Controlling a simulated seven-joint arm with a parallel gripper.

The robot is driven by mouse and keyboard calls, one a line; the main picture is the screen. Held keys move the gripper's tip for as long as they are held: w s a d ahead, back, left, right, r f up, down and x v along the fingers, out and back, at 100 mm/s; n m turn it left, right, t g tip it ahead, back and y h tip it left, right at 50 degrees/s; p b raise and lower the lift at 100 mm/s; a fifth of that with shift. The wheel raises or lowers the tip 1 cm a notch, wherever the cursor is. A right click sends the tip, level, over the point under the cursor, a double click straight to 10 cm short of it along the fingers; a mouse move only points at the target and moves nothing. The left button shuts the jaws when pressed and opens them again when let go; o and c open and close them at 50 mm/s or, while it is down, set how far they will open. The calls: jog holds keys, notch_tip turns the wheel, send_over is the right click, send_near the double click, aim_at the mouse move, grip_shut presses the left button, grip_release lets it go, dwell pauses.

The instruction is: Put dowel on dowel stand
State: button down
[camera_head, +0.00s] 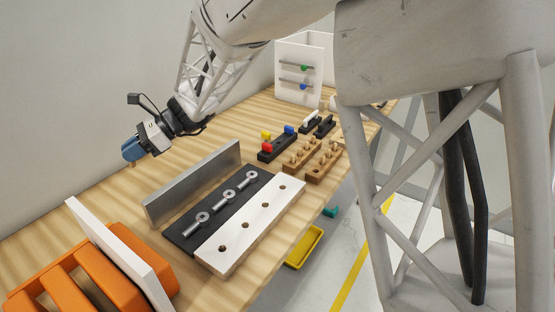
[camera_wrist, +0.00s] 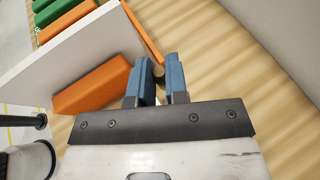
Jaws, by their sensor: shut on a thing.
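My gripper (camera_head: 131,149) has blue fingers and is over the left back part of the table, near the wall. It is shut on a small wooden dowel, whose lower end (camera_head: 132,164) sticks out below the fingers. In the wrist view the dowel (camera_wrist: 158,72) shows as a brown round end between the fingertips (camera_wrist: 160,82). Two brown wooden blocks with several upright pegs stand at the right back, one (camera_head: 302,152) behind the other (camera_head: 323,165); they look like dowel stands. My gripper is well to the left of them. I cannot tell which peg positions are free.
A grey upright plate (camera_head: 192,184), a black block (camera_head: 183,237) with metal fittings and a white board (camera_head: 232,255) with several holes lie between. An orange rack (camera_head: 60,280) with a white panel (camera_head: 118,255) is at front left. Black holders (camera_head: 278,150) with coloured pieces stand behind.

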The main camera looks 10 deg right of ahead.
jog(key=w+d+m+t, duration=0.1)
jog(key=d+m+t, duration=0.55)
jog(key=d, duration=2.05)
jog(key=s+d+f+m+t+h, duration=0.1)
jog(key=s+d+m+t+h, duration=0.25)
jog(key=d, duration=0.75)
jog(key=s+d+f+m+t, duration=0.1)
jog(key=s+d+m+t, duration=0.4)
jog(key=d, duration=0.6)
notch_tip(320, 180, down, 11)
jog(key=n+g, duration=0.1)
jog(key=n, duration=0.1)
jog(key=shift+s+d, duration=0.15)
jog(key=shift+s, duration=0.2)
jog(key=shift+r, duration=0.1)
send_over(319, 165)
jog(key=s+a, duration=0.1)
jog(key=s, duration=0.3)
jog(key=shift+w+a+f, duration=0.2)
jog(key=shift+w+f, duration=0.05)
jog(key=shift+f, duration=0.45)
jog(key=shift+f, duration=0.15)
jog(key=shift+f, duration=1.65)
